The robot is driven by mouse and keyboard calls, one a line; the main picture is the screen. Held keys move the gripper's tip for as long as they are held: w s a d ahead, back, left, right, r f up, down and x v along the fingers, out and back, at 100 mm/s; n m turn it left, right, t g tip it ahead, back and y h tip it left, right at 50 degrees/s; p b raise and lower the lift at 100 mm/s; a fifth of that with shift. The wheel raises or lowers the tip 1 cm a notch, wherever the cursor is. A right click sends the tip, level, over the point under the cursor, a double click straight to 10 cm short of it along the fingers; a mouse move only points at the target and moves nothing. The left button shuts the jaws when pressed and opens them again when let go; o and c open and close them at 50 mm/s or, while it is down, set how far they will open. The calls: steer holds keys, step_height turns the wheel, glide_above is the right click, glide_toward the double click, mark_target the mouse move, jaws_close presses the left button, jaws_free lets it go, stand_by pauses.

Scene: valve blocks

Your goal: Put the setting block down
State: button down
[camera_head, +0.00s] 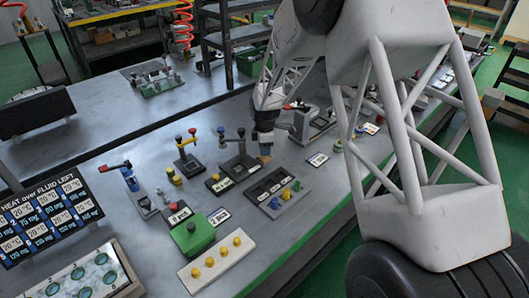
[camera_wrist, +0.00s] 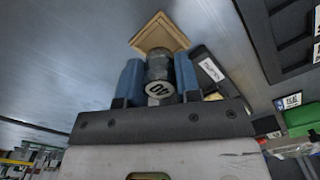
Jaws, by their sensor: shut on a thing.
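My gripper (camera_head: 265,143) is over the middle of the grey bench, with its blue fingers pointing down. In the wrist view the fingers (camera_wrist: 158,80) are shut on a dark grey cylinder with a lettered round end. A tan square piece (camera_wrist: 160,34) shows just beyond the cylinder and appears to be one with it; I take this to be the setting block. In the head view only a small tan part of the block (camera_head: 265,158) shows below the fingers. I cannot tell whether it touches anything beneath.
A dark slotted tray (camera_head: 262,189) with coloured knobs lies just in front of my gripper. A dark stand with a post (camera_head: 240,165) is close on its left. A green box (camera_head: 193,236) and a pale board (camera_head: 232,258) with several yellow knobs lie nearer. A display (camera_head: 45,215) stands left.

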steer(key=shift+f, duration=1.1)
steer(key=shift+f, duration=0.15)
steer(key=c, duration=0.8)
jaws_free()
step_height(320, 180, up, 12)
steer(key=shift+r, duration=0.15)
